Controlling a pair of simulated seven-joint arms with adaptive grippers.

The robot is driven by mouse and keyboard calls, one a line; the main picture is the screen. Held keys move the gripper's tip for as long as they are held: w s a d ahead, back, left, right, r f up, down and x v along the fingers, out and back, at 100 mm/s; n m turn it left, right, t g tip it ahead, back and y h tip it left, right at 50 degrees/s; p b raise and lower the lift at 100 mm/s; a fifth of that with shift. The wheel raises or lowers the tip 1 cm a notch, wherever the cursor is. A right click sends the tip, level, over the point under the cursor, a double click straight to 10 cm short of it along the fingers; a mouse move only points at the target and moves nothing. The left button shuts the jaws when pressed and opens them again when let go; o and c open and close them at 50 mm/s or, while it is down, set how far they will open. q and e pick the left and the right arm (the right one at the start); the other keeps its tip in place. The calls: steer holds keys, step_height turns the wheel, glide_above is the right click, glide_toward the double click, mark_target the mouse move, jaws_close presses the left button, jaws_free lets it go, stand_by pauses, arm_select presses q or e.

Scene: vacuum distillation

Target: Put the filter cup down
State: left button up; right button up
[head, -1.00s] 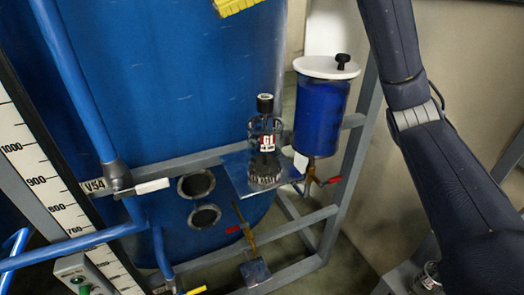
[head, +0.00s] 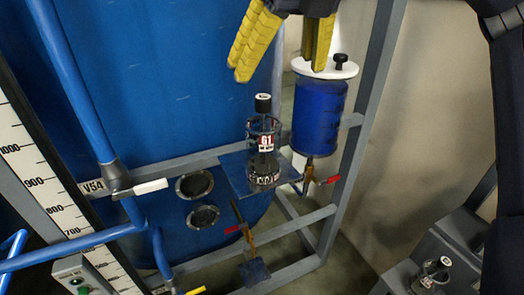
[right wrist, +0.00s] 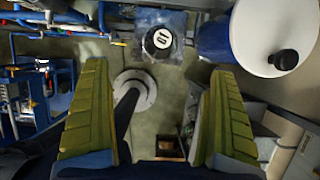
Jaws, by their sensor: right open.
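A clear glass vessel marked G1 (head: 264,150) with a dark cap stands upright on a small square plate (head: 234,170) in front of the blue tank; I take it to be the filter cup. Its round top (right wrist: 162,40) shows ahead of the fingers in the right wrist view. My right gripper (head: 282,72) has its yellow fingers spread wide with nothing between them. It is above the vessel and apart from it in the head view. The left gripper is not in view.
A blue cylinder with a white lid (head: 312,68) and black knob stands just right of the vessel, close to one right finger in the picture. Red-handled valves (head: 328,180) and grey frame bars are below. Another small glass vessel (head: 432,277) stands at lower right.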

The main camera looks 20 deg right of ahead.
mark_target(262, 122)
steer(key=x, duration=1.7)
steer(key=shift+w+d+f, duration=0.1)
steer(key=shift+f, duration=0.1)
steer(key=shift+c, duration=0.3)
steer(key=shift+r, duration=0.1)
steer(key=c, duration=1.6)
steer(key=shift+o, duration=0.2)
